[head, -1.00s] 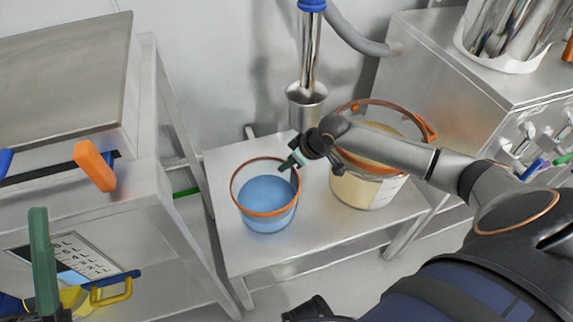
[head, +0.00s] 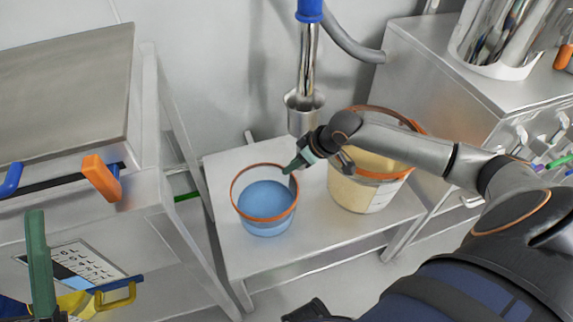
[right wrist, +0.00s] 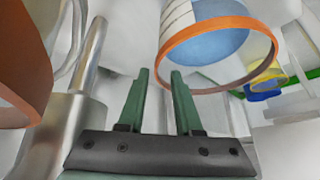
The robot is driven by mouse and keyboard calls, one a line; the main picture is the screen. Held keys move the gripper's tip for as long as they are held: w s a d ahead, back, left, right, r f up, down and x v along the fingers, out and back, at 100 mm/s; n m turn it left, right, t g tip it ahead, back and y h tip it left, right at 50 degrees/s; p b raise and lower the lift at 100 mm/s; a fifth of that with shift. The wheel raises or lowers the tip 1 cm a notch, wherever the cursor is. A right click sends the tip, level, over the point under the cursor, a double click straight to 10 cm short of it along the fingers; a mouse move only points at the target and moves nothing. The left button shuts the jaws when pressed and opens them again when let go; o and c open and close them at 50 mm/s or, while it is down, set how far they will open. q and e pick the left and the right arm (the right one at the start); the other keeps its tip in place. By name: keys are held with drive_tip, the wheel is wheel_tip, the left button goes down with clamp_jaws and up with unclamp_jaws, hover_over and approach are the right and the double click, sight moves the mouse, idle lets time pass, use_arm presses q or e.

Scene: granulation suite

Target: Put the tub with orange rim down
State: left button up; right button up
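The clear tub with orange rim (head: 266,218), holding blue contents, stands upright on the low steel table, left of a larger tub. My right gripper (head: 291,168) is at the right side of its rim. In the right wrist view its two green fingers (right wrist: 159,73) are apart, with the tub's orange rim (right wrist: 207,28) just beyond and right of the tips. I cannot tell whether they touch the rim. A green upright piece (head: 40,265) at the lower left looks like a finger of my left gripper; the rest is cut off.
A larger orange-rimmed tub of beige powder (head: 362,190) stands close on the right. A steel pipe with a cup (head: 304,101) hangs behind. A steel cabinet (head: 150,205) flanks the left. The table's front (head: 290,248) is bare.

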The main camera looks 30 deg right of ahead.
drive_tip(key=p+v, duration=0.2)
drive_tip(key=v, duration=0.5)
drive_tip(key=a+r+n+t+y, duration=0.2)
drive_tip(key=a+r+t+y, duration=0.3)
drive_tip(key=a, duration=0.4)
drive_tip(key=a+r+n+t+y, duration=0.2)
drive_tip(key=a+r+t, duration=0.1)
drive_tip(key=a+r, duration=0.55)
use_arm(q)
wheel_tip(320, 180, up, 3)
drive_tip(key=shift+a, duration=0.15)
use_arm(e)
drive_tip(key=s+r+n+t+y, duration=0.2)
drive_tip(key=s+r+t, duration=0.2)
drive_tip(key=r, duration=0.5)
drive_tip(key=s+a+r+n+t+y, duration=0.1)
drive_tip(key=s+r+n+t+y, duration=0.1)
drive_tip(key=s+r, duration=0.6)
drive_tip(key=shift+s+a+r+n+t+y, duration=0.35)
drive_tip(key=shift+s+t+y, duration=0.4)
drive_tip(key=shift+t, duration=0.45)
